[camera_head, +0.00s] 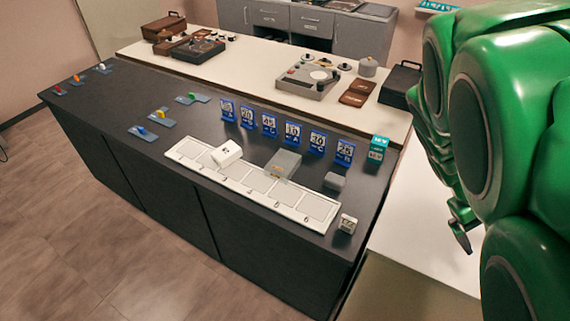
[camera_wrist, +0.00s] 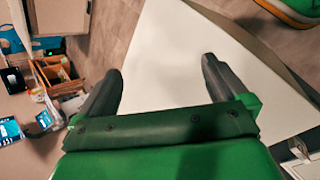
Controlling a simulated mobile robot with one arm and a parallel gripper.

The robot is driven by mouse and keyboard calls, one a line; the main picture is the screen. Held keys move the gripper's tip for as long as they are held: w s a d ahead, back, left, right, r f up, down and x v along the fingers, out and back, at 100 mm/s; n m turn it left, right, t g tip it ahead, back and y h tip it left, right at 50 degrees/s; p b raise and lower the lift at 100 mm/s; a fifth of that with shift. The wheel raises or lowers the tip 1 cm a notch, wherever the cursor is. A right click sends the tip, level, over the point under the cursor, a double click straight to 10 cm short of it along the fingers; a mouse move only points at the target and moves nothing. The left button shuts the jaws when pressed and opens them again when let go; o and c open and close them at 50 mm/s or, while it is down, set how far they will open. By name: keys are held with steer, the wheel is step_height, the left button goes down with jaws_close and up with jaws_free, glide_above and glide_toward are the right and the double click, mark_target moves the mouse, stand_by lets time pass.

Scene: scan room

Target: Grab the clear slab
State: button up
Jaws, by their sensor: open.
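A flat, greyish slab (camera_head: 284,163), which looks partly see-through, lies on the dark counter at the back edge of the white numbered strip (camera_head: 215,178), right of its middle. It is the likeliest clear slab, but its material is hard to tell. My gripper (camera_head: 462,232) is at the right of the head view, well apart from the slab and partly hidden by my green arm. In the wrist view my gripper (camera_wrist: 161,66) has its two dark fingers wide apart with nothing between them, above a white surface (camera_wrist: 170,40). The slab is not recognisable in the wrist view.
A white block (camera_head: 226,153) lies on the strip; a grey block (camera_head: 334,181) and a marked white cube (camera_head: 347,223) are at its right. Blue number cards (camera_head: 292,133) stand behind. A pale back bench (camera_head: 245,75) holds devices. Floor (camera_head: 90,240) is clear at left.

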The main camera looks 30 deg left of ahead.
mark_target(283, 161)
steer(key=w+a+f+n+t, duration=0.1)
steer(key=w+a+n+t, duration=0.4)
steer(key=w+a+n, duration=0.45)
steer(key=w+a+f+n+t, duration=0.2)
steer(key=w+a+n+t, duration=0.3)
steer(key=a, duration=0.8)
steer(key=s+a+f+n+t+y, duration=0.1)
steer(key=a+f+n, duration=0.4)
steer(key=a, duration=0.5)
steer(key=s+a+f+n+y, duration=0.4)
steer(key=a+f+y, duration=0.1)
steer(key=a, duration=0.6)
steer(key=s+a+f+n+t+y, duration=0.1)
steer(key=s+a+f+n+y, duration=0.2)
steer(key=a, duration=0.8)
steer(key=shift+s+a+f+n+t, duration=0.1)
steer(key=shift+f+n+t, duration=0.2)
steer(key=shift+f+n, duration=0.85)
steer(key=shift+x, duration=3.8)
steer(key=c, duration=1.1)
